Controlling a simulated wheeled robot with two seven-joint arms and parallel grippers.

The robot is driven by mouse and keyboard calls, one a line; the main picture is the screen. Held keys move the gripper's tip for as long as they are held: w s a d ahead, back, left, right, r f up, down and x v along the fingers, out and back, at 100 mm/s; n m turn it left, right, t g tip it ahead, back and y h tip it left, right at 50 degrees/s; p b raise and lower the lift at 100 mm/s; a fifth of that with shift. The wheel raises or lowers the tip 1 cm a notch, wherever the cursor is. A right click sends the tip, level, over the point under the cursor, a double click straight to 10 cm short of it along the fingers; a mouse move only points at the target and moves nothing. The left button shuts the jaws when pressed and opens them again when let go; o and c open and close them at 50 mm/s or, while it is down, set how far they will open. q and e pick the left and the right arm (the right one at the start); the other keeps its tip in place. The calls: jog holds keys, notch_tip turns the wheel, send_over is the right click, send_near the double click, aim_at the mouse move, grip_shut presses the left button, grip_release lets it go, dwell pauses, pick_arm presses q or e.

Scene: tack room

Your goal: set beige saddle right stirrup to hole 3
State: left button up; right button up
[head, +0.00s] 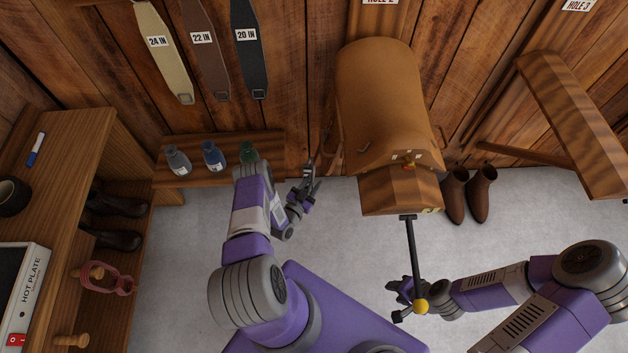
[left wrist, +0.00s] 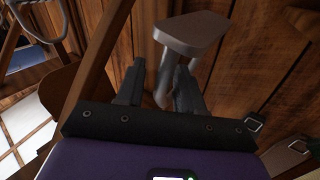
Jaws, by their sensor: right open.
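The beige saddle (head: 380,95) sits on a wooden rack (head: 400,190) against the back wall, a small red and yellow part at its near end. A strap (head: 330,150) hangs along its left side; its holes are too small to read. My left gripper (head: 308,182) is low beside that side. In the left wrist view its fingers (left wrist: 158,88) are apart, with a grey post topped by a flat plate (left wrist: 190,33) between or just beyond them; I cannot tell whether they touch or whether this is the stirrup. My right gripper (head: 400,290) is open by a black rod (head: 412,255).
Bottles (head: 212,156) stand on a low shelf (head: 170,198) at left. Brown boots (head: 480,195) stand right of the rack. Marked straps (head: 202,45) hang on the wall. An empty rack (head: 570,110) is at right.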

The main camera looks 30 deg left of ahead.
pick_arm(q)
jog(key=s+p, duration=0.1)
jog(key=s, duration=0.5)
jog(key=shift+s+d, duration=0.1)
jog(key=shift+s, duration=0.05)
